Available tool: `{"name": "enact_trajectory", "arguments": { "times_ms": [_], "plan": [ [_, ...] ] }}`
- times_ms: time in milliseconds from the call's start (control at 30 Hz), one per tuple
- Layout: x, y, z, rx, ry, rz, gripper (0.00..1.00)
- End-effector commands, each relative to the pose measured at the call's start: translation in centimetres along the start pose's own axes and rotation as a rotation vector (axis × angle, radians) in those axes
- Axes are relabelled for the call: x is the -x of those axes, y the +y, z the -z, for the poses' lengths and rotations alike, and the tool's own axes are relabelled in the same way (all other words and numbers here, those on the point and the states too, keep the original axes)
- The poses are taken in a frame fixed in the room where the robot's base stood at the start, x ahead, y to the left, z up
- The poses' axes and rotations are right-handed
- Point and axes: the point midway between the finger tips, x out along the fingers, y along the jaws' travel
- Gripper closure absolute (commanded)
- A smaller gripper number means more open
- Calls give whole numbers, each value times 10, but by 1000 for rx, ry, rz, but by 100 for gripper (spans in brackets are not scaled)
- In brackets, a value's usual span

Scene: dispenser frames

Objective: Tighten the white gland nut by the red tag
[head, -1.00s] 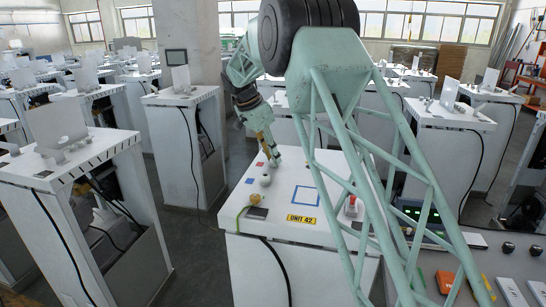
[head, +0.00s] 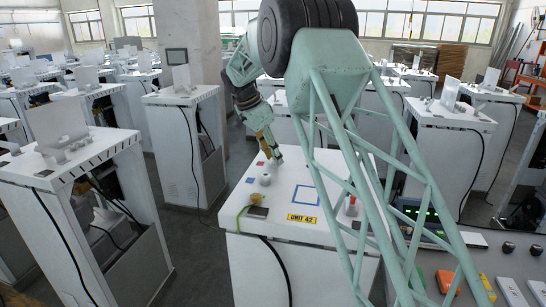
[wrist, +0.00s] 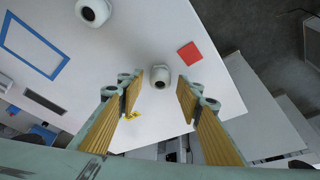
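The white cabinet top (head: 240,205) marked UNIT 42 lies below my gripper (head: 277,156). In the wrist view my gripper (wrist: 158,88) is open, with one ribbed yellow finger on each side. The white gland nut (wrist: 160,76), round with a dark centre, shows in the gap between the fingertips, apart from both. The red tag (wrist: 190,54) lies just beyond it, to the upper right; it also shows in the head view (head: 260,163). My gripper seems to hide this nut in the head view. The height between fingertips and nut is hard to tell.
Another white nut (wrist: 93,11) sits at the top of the wrist view, also seen in the head view (head: 265,180). A blue square outline (head: 307,194) and a red-topped part (head: 350,205) are on the top. Other white cabinets (head: 180,97) stand around.

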Motion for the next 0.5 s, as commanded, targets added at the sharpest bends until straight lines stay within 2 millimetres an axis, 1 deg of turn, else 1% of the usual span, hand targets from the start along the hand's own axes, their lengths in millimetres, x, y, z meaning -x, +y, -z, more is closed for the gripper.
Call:
{"name": "enact_trajectory", "arguments": {
  "times_ms": [133, 267, 367, 500],
  "plan": [
    [3, 0, 0, 0, 0, 1, 67],
    [10, 0, 0, 0, 0, 1, 67],
    [19, -1, 0, -1, 1, 2, 67],
    [36, 0, 1, -1, 1, 2, 67]
  ]
}}
